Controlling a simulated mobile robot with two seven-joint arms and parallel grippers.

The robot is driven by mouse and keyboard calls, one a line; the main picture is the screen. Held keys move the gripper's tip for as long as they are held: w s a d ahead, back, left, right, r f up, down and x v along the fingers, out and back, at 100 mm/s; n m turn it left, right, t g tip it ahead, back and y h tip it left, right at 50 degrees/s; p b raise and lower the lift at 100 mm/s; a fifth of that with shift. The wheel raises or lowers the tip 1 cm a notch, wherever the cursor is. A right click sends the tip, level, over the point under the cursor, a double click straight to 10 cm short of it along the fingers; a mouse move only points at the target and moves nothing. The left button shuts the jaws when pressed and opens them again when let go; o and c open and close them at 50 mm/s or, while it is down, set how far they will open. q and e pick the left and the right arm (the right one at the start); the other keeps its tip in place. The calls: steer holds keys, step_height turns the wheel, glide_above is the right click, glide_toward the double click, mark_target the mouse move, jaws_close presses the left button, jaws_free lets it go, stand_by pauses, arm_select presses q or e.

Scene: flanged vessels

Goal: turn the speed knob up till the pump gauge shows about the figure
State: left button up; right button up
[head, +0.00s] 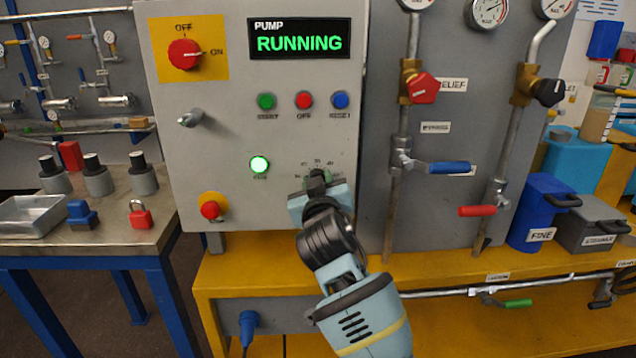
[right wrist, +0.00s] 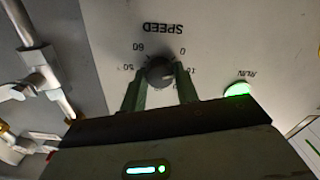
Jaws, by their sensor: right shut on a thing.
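The dark speed knob (head: 317,175) sits low on the grey control panel (head: 225,120), partly hidden by my right gripper (head: 320,186). In the right wrist view the knob (right wrist: 160,71) is between the two fingers of my right gripper (right wrist: 160,80), which is shut on it. The dial scale and the word SPEED appear upside down around it. My left gripper is not in view.
A lit green lamp (head: 259,164) and a red emergency button (head: 210,208) are left of the knob. A red rotary switch (head: 184,54) is at the upper left. Pipes with a blue-handled valve (head: 449,168) and a red-handled valve (head: 477,211) stand to the right.

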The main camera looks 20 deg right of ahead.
steer(key=o, duration=1)
steer(key=shift+c, duration=0.2)
steer(key=v, duration=0.7)
steer(key=shift+s+a+p, duration=0.2)
steer(key=shift+s+p, duration=0.15)
steer(key=shift+s, duration=0.05)
steer(key=shift+r, duration=0.1)
